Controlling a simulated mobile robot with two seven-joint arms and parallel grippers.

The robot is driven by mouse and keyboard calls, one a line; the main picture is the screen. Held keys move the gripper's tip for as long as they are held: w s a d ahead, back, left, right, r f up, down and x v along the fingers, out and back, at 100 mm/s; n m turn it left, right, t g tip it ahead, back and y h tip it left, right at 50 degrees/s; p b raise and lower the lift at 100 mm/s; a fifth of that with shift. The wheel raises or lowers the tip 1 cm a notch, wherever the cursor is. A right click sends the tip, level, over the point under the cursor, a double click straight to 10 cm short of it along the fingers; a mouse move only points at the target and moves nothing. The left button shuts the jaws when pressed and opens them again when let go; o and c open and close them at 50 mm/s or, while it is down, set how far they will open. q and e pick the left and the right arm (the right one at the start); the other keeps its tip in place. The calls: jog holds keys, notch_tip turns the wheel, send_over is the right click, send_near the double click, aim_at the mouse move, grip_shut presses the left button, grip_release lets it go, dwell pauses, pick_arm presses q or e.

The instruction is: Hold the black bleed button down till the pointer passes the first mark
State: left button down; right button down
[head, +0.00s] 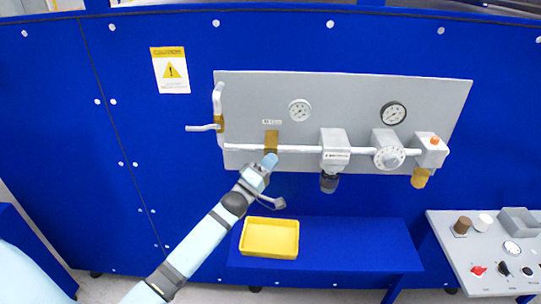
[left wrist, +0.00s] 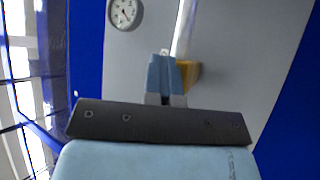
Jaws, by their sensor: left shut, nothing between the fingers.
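My left gripper (head: 270,159) is shut and empty, with its tips at the lower part of the brass block (head: 271,137) on the white pipe. In the left wrist view the shut fingers (left wrist: 166,72) stand in front of the brass block (left wrist: 190,74); I cannot tell whether they touch it. I cannot make out the black bleed button; the fingers may hide it. The left gauge (head: 300,110) is above and right of the block and also shows in the left wrist view (left wrist: 124,13). The right gauge (head: 393,113) has a dark rim. Their pointers are too small to read.
The grey panel (head: 350,92) carries a regulator (head: 335,146) with a dark bowl, a round dial (head: 388,158) and an orange-topped valve (head: 431,148). A yellow tray (head: 269,254) sits on a blue shelf below. A control box (head: 500,250) is at the lower right.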

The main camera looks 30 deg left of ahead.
dwell(0.7)
pick_arm(q)
jog(key=shift+s+d+f+p, duration=0.1)
jog(key=shift+s+d+p, duration=0.3)
jog(key=shift+s, duration=0.25)
jog(key=s+d, duration=0.1)
jog(key=s+p, duration=0.1)
jog(key=s, duration=0.1)
jog(key=s+d+p, duration=0.1)
jog(key=shift+s+d, duration=0.15)
jog(key=shift+d, duration=0.2)
dwell(0.3)
